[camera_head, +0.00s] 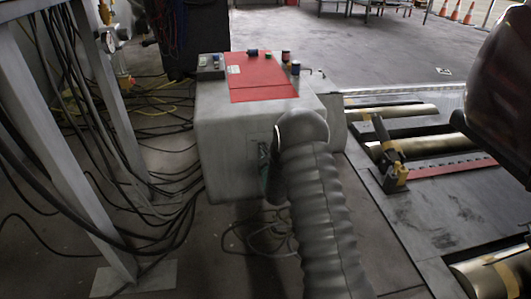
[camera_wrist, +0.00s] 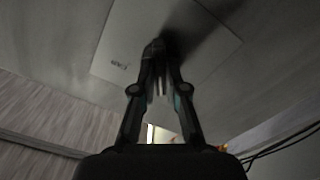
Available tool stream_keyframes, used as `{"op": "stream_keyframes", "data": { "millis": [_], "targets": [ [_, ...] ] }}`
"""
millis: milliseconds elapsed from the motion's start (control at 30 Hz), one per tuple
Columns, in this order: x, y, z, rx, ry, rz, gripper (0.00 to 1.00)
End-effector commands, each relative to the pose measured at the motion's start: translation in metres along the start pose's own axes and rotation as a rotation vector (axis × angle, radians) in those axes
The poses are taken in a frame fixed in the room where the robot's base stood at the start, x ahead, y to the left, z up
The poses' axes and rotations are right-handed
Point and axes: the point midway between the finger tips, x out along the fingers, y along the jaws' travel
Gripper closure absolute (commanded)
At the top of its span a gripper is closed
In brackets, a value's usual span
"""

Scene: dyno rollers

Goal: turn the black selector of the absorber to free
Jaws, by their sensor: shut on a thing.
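The absorber (camera_head: 228,135) is a grey box with a red panel on top, left of the middle in the head view. My grey ribbed arm reaches to its front face and covers part of it. In the wrist view my gripper (camera_wrist: 157,50) has its fingertips drawn together against a pale label plate (camera_wrist: 205,38) on the grey face. The tips are shut on a small dark piece, taken as the black selector, which is mostly hidden between them. A small dark marking shows on the plate left of the fingers, too blurred to read surely. The selector's angle cannot be told.
Black cables (camera_head: 160,195) lie across the floor left of the box, beside a grey metal frame (camera_head: 75,130). Rollers (camera_head: 405,112) in a floor bed lie to the right. Small knobs (camera_head: 286,57) stand on the box top.

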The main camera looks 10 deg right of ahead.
Motion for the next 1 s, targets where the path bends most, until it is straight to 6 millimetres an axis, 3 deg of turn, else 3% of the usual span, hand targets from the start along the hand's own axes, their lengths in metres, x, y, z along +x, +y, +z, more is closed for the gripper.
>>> {"op": "stream_keyframes", "data": {
  "millis": [333, 933, 967, 1000],
  "targets": [
    [0.0001, -0.0007, -0.0004, -0.16, 0.001, 0.0, 1.0],
    [0.0001, -0.0011, -0.0006, -0.197, 0.002, -0.001, 1.0],
    [0.0001, -0.0012, -0.0006, -0.197, 0.002, -0.001, 0.83],
    [0.0001, -0.0012, -0.0006, -0.196, 0.002, -0.001, 0.73]
  ]
}}
